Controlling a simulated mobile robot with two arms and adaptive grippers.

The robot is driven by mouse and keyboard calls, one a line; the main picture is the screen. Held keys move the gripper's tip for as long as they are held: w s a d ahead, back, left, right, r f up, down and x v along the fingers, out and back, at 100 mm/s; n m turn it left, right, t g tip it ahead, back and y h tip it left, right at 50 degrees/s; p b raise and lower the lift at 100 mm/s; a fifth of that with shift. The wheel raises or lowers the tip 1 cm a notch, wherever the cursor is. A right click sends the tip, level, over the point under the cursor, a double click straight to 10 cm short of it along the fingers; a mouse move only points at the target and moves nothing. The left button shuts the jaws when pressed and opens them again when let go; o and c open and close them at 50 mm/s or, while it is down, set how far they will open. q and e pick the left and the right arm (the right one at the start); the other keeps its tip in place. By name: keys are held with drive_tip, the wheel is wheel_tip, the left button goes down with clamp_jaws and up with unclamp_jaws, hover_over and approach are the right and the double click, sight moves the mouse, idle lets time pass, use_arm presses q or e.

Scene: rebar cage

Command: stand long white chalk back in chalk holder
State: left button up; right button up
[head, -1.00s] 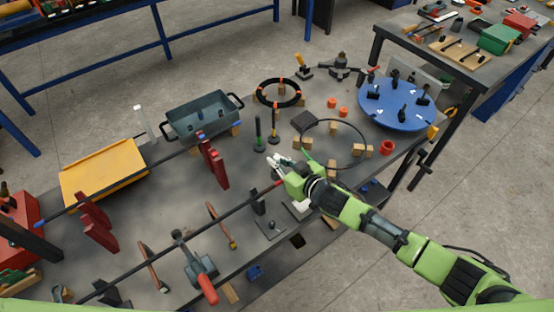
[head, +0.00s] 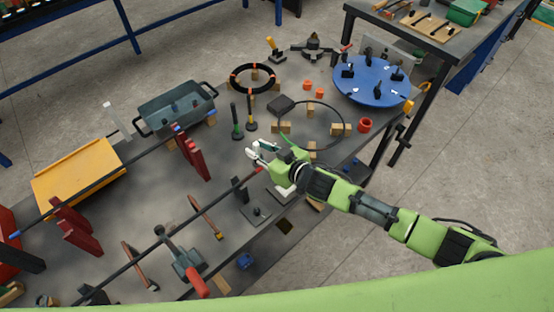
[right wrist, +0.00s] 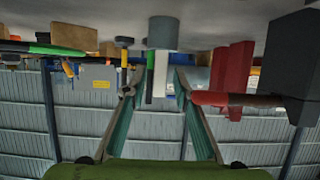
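In the right wrist view, which shows the scene upside down, a thin white stick, seemingly the long white chalk (right wrist: 160,74), lies in line with a grey cylinder (right wrist: 163,33), seemingly the chalk holder. The chalk's visible end meets the cylinder's rim in the picture; I cannot tell whether it sits inside. My right gripper (right wrist: 158,82) has its fingers apart on both sides of the chalk, with gaps showing. In the head view my right gripper (head: 257,151) is low over the table's middle. Its fingers and arm hide chalk and holder there. My left gripper is out of view.
Red clamps (head: 190,152) and long dark bars lie to the left. A wire ring on wooden blocks (head: 340,130) and a blue turntable (head: 371,80) are at the right.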

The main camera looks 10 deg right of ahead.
drive_tip(key=b+v, duration=0.1)
drive_tip(key=v, duration=1.1)
drive_tip(key=shift+s+a+r+b, duration=0.25)
drive_tip(key=shift+r+b, duration=0.15)
drive_tip(key=shift+s, duration=0.1)
drive_tip(key=s+d+f+m+g+h, duration=0.35)
drive_tip(key=s+d, duration=0.35)
drive_tip(key=s, duration=0.5)
drive_tip(key=s+d+f+m+g+h, duration=0.2)
drive_tip(key=s+d+f+g+h, duration=0.4)
drive_tip(key=s, duration=0.6)
wheel_tip(320, 180, down, 25)
drive_tip(key=s+y, duration=0.1)
drive_tip(key=y, duration=0.1)
drive_tip(key=s+d+f, duration=0.2)
drive_tip(key=s+f, duration=0.6)
drive_tip(key=s+d+f, duration=0.1)
drive_tip(key=s+f, duration=0.7)
drive_tip(key=s, duration=0.1)
drive_tip(key=shift+s+d+n, duration=0.2)
drive_tip(key=shift+d+n, duration=0.15)
drive_tip(key=shift+d, duration=0.05)
